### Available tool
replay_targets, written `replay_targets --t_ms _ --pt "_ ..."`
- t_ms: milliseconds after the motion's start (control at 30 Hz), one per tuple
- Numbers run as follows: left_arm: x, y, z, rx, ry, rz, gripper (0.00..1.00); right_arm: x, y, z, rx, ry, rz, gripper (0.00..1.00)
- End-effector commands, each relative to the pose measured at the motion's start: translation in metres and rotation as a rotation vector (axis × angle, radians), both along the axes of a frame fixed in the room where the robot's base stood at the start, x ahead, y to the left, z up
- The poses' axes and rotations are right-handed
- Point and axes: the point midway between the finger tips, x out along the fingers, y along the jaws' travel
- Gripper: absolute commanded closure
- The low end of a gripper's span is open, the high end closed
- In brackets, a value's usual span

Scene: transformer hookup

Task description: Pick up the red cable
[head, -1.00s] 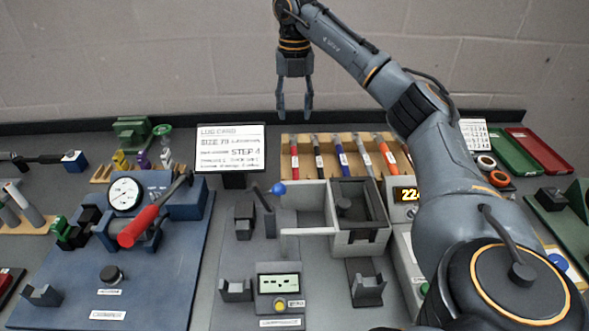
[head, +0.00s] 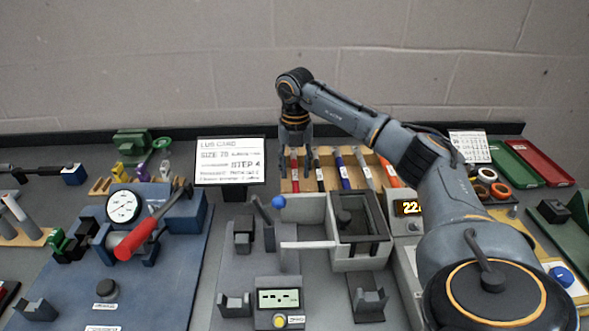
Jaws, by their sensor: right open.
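The red cable (head: 294,168) stands at the left end of a row of cables in the wooden rack (head: 286,186), beside a dark one. My right gripper (head: 295,173) points down over this left end of the rack. Its fingers are apart, with one on each side of the red cable's upper part in the picture. I cannot tell whether they touch it. Blue (head: 342,168), grey and orange cables stand further right. My left gripper is not in view.
A lug card (head: 229,162) stands left of the rack. A grey open box (head: 357,258) stands just in front of it. A blue press with a red handle (head: 137,238) is at the left. Green and red trays (head: 538,163) lie at the far right.

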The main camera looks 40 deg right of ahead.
Motion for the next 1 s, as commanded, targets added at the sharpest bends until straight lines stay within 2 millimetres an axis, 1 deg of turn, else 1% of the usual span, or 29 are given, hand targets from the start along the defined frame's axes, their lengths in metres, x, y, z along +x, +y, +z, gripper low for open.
replay_targets --t_ms 100,167,400,567,600,633,1000 --pt "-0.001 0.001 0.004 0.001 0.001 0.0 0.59 0.0 0.0 -0.013 0.0 0.0 -0.001 0.57" --pt "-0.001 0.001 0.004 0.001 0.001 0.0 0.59 0.0 0.0 -0.017 0.0 0.0 -0.001 0.57" --pt "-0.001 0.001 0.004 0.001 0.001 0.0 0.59 0.0 0.0 -0.019 0.0 -0.001 -0.001 0.57" --pt "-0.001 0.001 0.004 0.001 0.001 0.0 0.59 0.001 -0.001 -0.019 0.0 -0.001 -0.001 0.9" --pt "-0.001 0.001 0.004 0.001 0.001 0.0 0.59 0.001 -0.001 -0.019 0.0 -0.001 -0.001 0.98" --pt "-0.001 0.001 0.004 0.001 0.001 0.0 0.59 0.001 -0.001 -0.019 0.0 -0.001 -0.001 1.0" --pt "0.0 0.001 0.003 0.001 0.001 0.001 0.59 0.001 -0.001 -0.017 0.0 -0.004 -0.001 1.0"
